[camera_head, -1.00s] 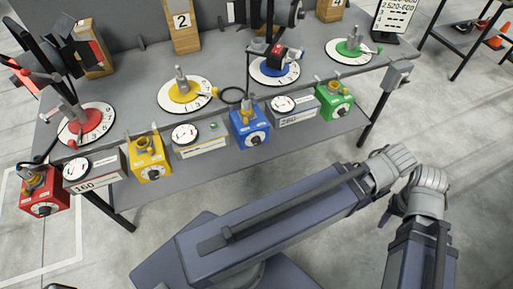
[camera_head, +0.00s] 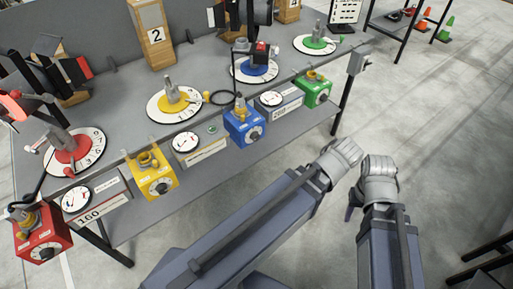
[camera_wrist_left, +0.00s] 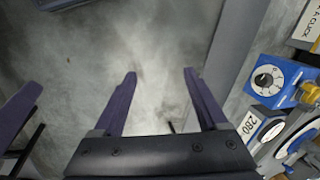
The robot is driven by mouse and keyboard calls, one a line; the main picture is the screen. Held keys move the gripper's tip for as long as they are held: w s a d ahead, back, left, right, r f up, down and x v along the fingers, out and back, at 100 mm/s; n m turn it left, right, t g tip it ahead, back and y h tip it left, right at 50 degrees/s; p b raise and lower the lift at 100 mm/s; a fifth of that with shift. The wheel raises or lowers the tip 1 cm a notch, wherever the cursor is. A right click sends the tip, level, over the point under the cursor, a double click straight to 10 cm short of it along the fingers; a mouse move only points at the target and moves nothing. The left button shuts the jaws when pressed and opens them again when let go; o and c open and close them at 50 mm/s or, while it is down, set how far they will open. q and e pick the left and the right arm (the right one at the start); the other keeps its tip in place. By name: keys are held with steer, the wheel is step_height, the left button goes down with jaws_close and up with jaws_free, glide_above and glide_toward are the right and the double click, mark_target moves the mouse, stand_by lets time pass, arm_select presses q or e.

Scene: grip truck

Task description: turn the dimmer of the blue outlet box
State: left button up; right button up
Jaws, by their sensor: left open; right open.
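The blue outlet box (camera_head: 240,127) is fixed at the front edge of the grey table, with a round black-and-white dimmer (camera_head: 254,136) on its front face. In the left wrist view, the blue box (camera_wrist_left: 282,80) and its dimmer (camera_wrist_left: 265,80) lie at the right. My left gripper (camera_wrist_left: 159,78) is open and empty, with its fingers over the floor and the dimmer off to their right. In the head view its wrist is out in front of the table, right of the blue box. My right gripper (camera_head: 353,196) is open, mostly hidden by its wrist, well away from the box.
Red (camera_head: 40,240), yellow (camera_head: 157,183) and green (camera_head: 318,94) outlet boxes line the same table edge, with gauges between them. Several coloured dials stand on the tabletop (camera_head: 120,110). Floor in front of the table is open.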

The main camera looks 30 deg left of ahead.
arm_select(q)
steer(key=w+a+f+n+t+y+b, duration=0.2)
steer(key=w+a+f+n+y+b, duration=0.45)
steer(key=a+f+b, duration=0.4)
steer(key=n+t+y+b, duration=0.4)
steer(key=n+y+b, duration=0.3)
steer(key=b, duration=0.9)
glide_toward(257, 138)
steer(key=x, duration=0.8)
steer(key=shift+w+a, duration=0.1)
steer(key=shift+a, duration=0.1)
jaws_close()
